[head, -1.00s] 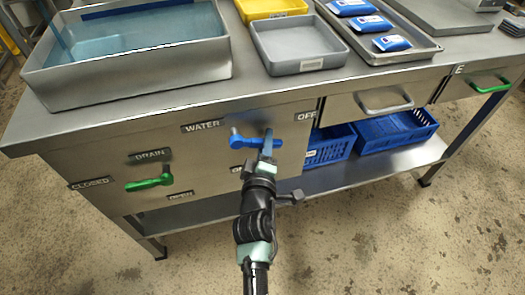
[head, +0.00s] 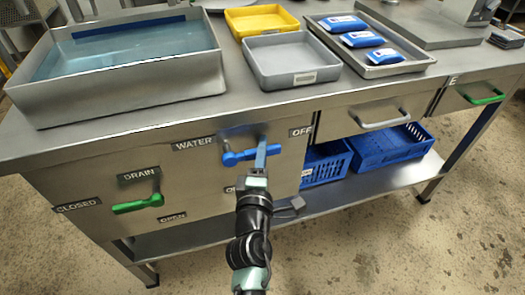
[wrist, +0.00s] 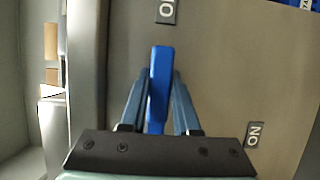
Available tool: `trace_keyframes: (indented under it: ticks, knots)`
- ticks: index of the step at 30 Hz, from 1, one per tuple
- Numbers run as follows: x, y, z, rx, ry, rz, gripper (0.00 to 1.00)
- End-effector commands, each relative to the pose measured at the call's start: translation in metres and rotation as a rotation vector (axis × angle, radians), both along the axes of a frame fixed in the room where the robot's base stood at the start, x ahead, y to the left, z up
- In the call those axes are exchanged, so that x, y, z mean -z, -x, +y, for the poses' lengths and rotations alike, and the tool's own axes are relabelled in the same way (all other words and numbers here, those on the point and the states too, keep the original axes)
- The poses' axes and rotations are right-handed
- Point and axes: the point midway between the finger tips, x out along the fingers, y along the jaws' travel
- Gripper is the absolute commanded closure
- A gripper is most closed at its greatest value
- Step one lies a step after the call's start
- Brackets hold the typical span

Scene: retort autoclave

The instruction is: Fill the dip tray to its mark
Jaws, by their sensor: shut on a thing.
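The dip tray (head: 130,103) is the large metal basin at the left of the bench, holding pale blue water (head: 125,55). A dark blue strip (head: 130,26) shows on its far inner wall, above the water. The blue water lever (head: 238,157) is on the front panel under the WATER label (head: 194,144), lying nearly level with its right end towards the OFF label (head: 301,131). My gripper (head: 261,163) is shut on the lever's right end. In the wrist view the blue lever (wrist: 159,75) sits between both fingers. The lower label is mostly hidden.
The green drain lever (head: 138,204) lies level, pointing left to CLOSED. A grey tray (head: 290,78), a yellow tray (head: 262,20) and a metal tray (head: 400,68) with blue packs stand on the bench. Blue crates (head: 395,146) sit on the lower shelf.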

Motion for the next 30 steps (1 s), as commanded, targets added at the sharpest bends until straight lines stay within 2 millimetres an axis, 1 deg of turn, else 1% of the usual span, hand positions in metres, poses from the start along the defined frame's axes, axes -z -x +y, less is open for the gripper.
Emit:
trace_keyframes:
  ticks: [5,6,10,11,19,22,26,30]
  knots:
    - [-0.001,0.0,0.001,-0.001,0.007,-0.002,1.0]
    - [-0.001,0.0,0.001,-0.001,0.007,-0.002,0.65]
    - [-0.001,0.0,0.001,-0.001,0.005,-0.001,0.42]
    - [-0.001,0.0,0.0,-0.001,0.004,-0.001,0.4]
    - [-0.001,0.0,0.0,0.0,0.002,-0.001,0.4]
    - [0.0,0.004,0.001,-0.001,0.002,-0.001,0.4]
    - [0.0,0.019,0.003,-0.001,0.003,0.0,0.4]
    - [0.001,0.045,0.006,0.0,0.003,0.001,0.4]
